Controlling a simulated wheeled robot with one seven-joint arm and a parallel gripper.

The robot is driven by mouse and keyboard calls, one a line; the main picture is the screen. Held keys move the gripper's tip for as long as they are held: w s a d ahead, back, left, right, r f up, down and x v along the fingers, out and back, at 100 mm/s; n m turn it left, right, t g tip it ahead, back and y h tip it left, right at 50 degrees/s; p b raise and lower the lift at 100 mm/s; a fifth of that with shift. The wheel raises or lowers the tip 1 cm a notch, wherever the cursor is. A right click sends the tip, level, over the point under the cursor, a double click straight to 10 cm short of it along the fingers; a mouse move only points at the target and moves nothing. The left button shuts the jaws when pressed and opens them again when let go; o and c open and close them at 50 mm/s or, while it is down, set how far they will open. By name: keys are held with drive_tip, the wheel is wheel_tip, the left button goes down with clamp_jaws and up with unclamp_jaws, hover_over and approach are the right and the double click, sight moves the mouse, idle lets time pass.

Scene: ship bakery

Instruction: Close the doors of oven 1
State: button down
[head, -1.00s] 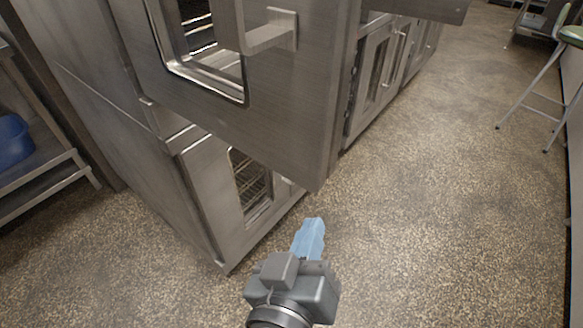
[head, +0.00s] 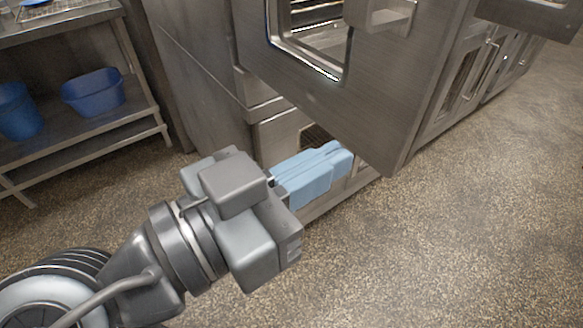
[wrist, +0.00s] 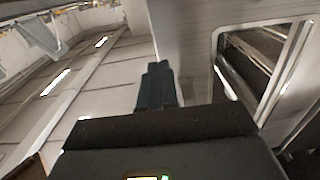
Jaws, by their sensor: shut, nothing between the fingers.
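A steel oven stands across the top of the head view, its side wall (head: 205,75) to the left. Its upper door (head: 395,95) has a window and a bar handle (head: 385,14) and juts out, open, over the lower oven. No label shows, so I cannot tell if this is oven 1. My gripper (head: 340,158), with pale blue fingers, is shut and empty. It is in front of the lower oven (head: 275,135), below and left of the door's lower corner; contact is unclear. In the wrist view, a windowed steel door (wrist: 205,45) is right of the dark fingers (wrist: 157,85).
Another steel panel (head: 530,12) juts out at the upper right. More oven doors (head: 475,70) line the wall behind. A steel rack (head: 90,150) with blue bins (head: 95,92) stands at left. The speckled floor (head: 480,230) at right is clear.

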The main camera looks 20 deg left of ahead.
sight(404, 121)
drive_tip(key=p+x, duration=0.1)
drive_tip(key=x, duration=0.7)
drive_tip(key=shift+w+d+p, duration=0.15)
drive_tip(key=shift+p, duration=0.15)
drive_tip(key=shift+w+d, duration=0.1)
